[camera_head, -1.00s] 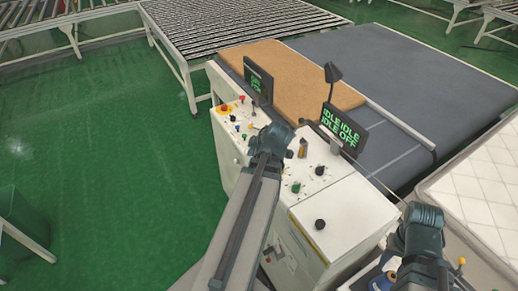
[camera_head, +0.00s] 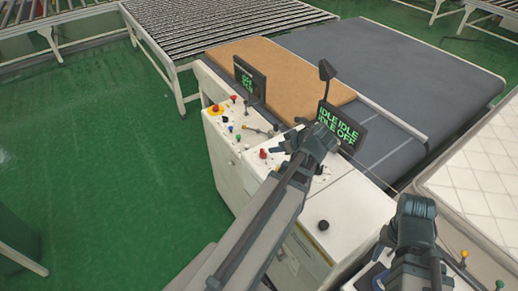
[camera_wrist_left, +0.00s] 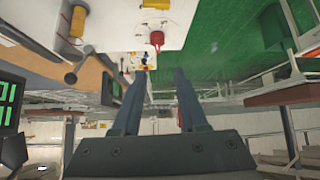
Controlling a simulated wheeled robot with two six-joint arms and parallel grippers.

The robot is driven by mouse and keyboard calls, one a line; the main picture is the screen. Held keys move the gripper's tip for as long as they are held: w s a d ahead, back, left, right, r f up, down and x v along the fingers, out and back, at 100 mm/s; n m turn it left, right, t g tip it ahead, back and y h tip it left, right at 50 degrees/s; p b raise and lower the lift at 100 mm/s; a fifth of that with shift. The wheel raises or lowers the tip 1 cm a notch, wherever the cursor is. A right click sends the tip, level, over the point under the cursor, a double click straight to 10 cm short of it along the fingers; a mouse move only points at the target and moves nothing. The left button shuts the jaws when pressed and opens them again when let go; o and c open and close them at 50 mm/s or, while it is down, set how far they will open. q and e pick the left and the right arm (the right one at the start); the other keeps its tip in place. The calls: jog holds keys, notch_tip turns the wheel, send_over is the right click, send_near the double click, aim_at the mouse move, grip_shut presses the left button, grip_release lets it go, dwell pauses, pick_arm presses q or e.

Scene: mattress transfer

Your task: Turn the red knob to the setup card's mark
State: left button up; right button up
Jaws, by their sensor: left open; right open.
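A red knob (camera_head: 263,153) stands on the white console top (camera_head: 347,195), left of my left gripper (camera_head: 289,146). In the left wrist view the red knob (camera_wrist_left: 157,38) is upright on the white panel, beyond the two spread fingers (camera_wrist_left: 158,78) and clear of them. My left gripper is open and empty; in the head view its wrist and arm cover part of the console. My right gripper (camera_head: 414,212) is at the lower right, away from the knob, with its fingertips hard to make out. I cannot make out a setup card or its mark.
A dark screen (camera_head: 341,127) reading IDLE and OFF stands just behind the left gripper. Another screen (camera_head: 250,78) stands farther left. A black knob (camera_head: 323,225) and a red-topped button (camera_head: 215,109) are on the console.

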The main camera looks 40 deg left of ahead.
aim_at(263, 150)
pick_arm(q)
jog(key=b+x, duration=0.3)
jog(key=x, duration=0.1)
jog(key=b+x, duration=0.3)
jog(key=x, duration=0.1)
jog(key=b+x, duration=0.3)
jog(key=x, duration=0.1)
jog(key=shift+w+f, duration=0.25)
jog(key=shift+w, duration=0.05)
jog(key=shift+a+f+b, duration=0.3)
jog(key=shift+a+b, duration=0.1)
jog(key=shift+a, duration=0.1)
jog(key=c, duration=0.7)
grip_shut()
